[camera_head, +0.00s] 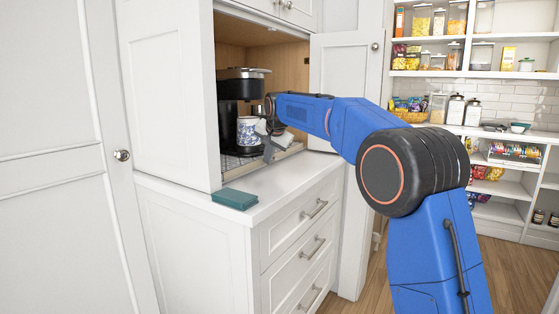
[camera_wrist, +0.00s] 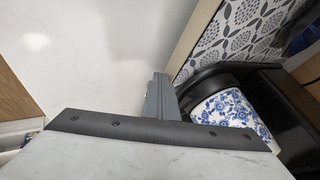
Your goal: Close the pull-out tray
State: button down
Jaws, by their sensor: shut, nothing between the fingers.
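The pull-out tray (camera_head: 290,154) lies at the bottom of the open cabinet, with a light wooden edge and a grey leaf-patterned surface. In the wrist view its pale edge (camera_wrist: 194,36) runs diagonally beside the patterned surface. I cannot tell exactly how far out it sits. A black coffee machine (camera_head: 231,92) stands on it with a blue-and-white mug (camera_head: 246,131); the mug also shows in the wrist view (camera_wrist: 228,112). My gripper (camera_head: 268,156) is shut and empty, fingers pointing down at the tray's front edge. In the wrist view the fingertips (camera_wrist: 160,82) are close to that edge; contact is unclear.
A teal box (camera_head: 235,199) lies on the white counter (camera_head: 275,190) in front. Drawers with metal handles (camera_head: 316,209) are below. Pantry shelves (camera_head: 480,73) stand at the right.

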aim_at(259, 157)
jog(key=w+a, duration=0.2)
jog(key=shift+a, duration=0.4)
jog(key=shift+w+a+r, duration=0.15)
jog(key=shift+a, duration=0.05)
